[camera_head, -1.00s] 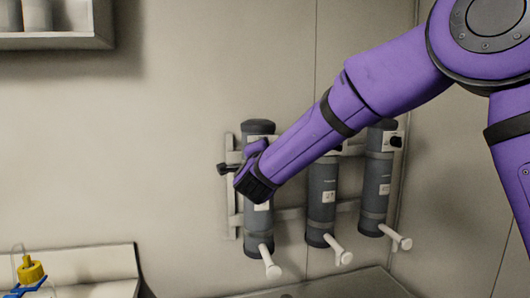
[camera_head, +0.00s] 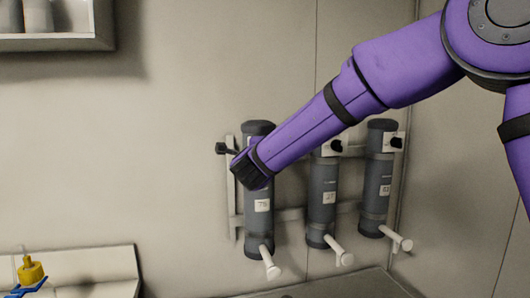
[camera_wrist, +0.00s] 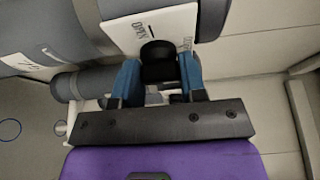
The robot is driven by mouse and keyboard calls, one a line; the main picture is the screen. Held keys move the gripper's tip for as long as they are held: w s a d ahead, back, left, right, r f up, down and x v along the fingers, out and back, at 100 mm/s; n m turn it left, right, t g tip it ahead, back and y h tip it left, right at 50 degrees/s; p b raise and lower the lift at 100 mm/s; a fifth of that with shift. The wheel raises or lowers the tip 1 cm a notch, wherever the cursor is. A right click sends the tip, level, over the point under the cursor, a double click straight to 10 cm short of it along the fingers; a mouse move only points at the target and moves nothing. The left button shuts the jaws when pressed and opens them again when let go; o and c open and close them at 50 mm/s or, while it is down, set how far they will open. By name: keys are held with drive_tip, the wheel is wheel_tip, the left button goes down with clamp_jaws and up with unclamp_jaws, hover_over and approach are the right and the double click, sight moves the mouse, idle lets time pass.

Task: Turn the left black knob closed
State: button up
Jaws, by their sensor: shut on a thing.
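The left black knob (camera_wrist: 157,50) shows in the wrist view against a white plate (camera_wrist: 128,30) marked "OPEN", with a second word at its right edge partly cut off. My gripper (camera_wrist: 160,70) has its two blue fingers on either side of the knob, shut on it. The fingers are hidden there.
Two more grey cylinders, the middle one (camera_head: 322,205) and the right one (camera_head: 376,190), hang to the right on a wall rack. White spouts (camera_head: 271,266) stick out below. A shelf (camera_head: 60,43) is at upper left, and a yellow-topped item (camera_head: 31,272) at lower left.

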drive_tip(key=o, duration=0.9)
drive_tip(key=shift+s, duration=0.1)
drive_tip(key=s, duration=0.7)
drive_tip(key=s+a, duration=0.1)
drive_tip(key=s, duration=0.2)
drive_tip(key=shift+s+a, duration=0.1)
drive_tip(key=shift+s, duration=0.2)
